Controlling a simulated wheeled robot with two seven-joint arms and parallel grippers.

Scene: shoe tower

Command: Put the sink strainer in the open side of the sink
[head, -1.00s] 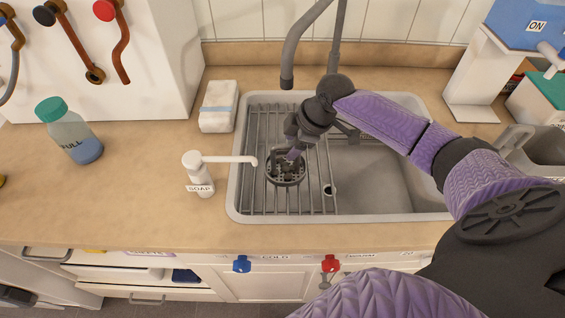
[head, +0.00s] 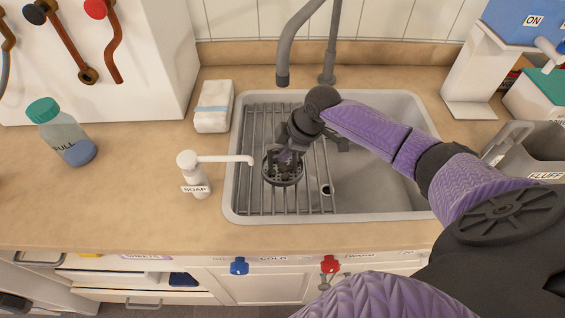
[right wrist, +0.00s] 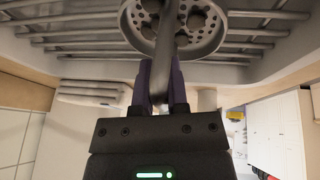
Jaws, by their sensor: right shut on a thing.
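The sink strainer (head: 283,174) is a dark round perforated basket over the rack-covered left side of the sink. My right gripper (head: 290,156) is above it, shut on its upright handle. The right wrist view shows the strainer (right wrist: 207,38) beyond the purple fingers (right wrist: 160,85), with the handle between them. Whether the strainer touches the rack is hard to tell. The sink (head: 385,194) is grey, and its right side is open, with no rack over it. My left gripper is not in view.
A wire rack (head: 248,195) covers the sink's left side. A curved faucet (head: 283,70) hangs behind. A soap dispenser (head: 192,172) with a long spout stands left of the sink, near a white wrapped block (head: 213,107). A grey bin (head: 530,155) stands at right.

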